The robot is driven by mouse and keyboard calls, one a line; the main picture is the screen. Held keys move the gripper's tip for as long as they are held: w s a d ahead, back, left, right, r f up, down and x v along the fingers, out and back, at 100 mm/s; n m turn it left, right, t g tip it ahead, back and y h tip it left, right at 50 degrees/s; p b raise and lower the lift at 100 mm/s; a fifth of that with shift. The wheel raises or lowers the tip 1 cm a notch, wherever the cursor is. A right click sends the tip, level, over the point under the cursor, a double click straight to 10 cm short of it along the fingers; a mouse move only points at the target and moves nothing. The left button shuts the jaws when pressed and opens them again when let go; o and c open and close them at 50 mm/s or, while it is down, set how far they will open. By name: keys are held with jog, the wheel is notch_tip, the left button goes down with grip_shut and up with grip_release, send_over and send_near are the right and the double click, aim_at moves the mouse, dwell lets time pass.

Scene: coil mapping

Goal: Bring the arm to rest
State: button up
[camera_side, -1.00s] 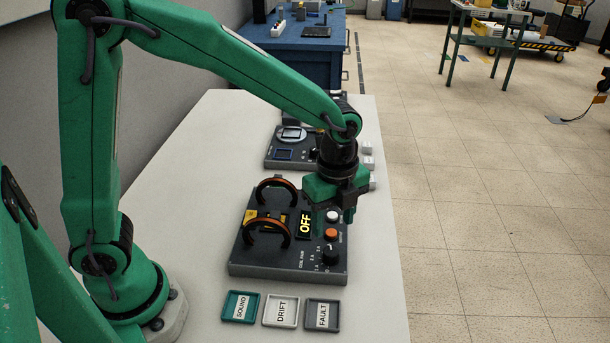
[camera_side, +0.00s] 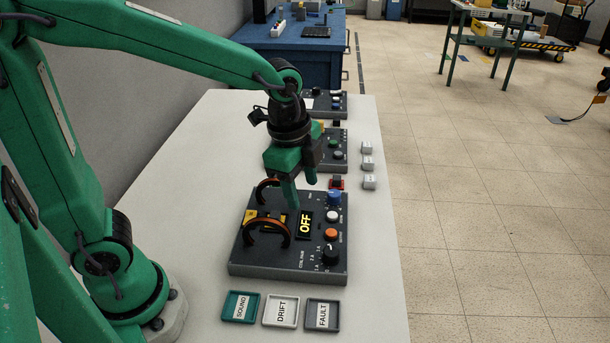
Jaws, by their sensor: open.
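My gripper (camera_side: 300,190) is open and empty, its fingers pointing down. It hangs above the far edge of the coil box (camera_side: 290,262), behind the two copper-coloured coil rings (camera_side: 267,228) as seen here. The box has a display (camera_side: 305,224) reading OFF, a blue knob or button (camera_side: 334,198), a white button (camera_side: 332,215), an orange button (camera_side: 330,235) and a black dial (camera_side: 330,254). I cannot tell how high the fingers are above the box.
Three labelled trays, SOUND (camera_side: 240,307), DRIFT (camera_side: 281,311) and FAULT (camera_side: 322,314), lie in front of the box. More devices (camera_side: 334,150) stand behind my gripper. Small white blocks (camera_side: 368,163) line the table's right side. The white table (camera_side: 374,285) is clear at front right.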

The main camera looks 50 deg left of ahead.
jog(key=s+a+r+n+t, duration=0.2)
jog(key=s+a+n, duration=0.2)
jog(key=n, duration=0.3)
jog(key=s+a+r+n+t, duration=0.1)
jog(key=s+a+r+n, duration=0.2)
jog(key=s+n, duration=0.3)
jog(key=shift+s+a+r+n+t, duration=0.25)
jog(key=shift+a+n+t, duration=0.15)
jog(key=shift+a, duration=0.25)
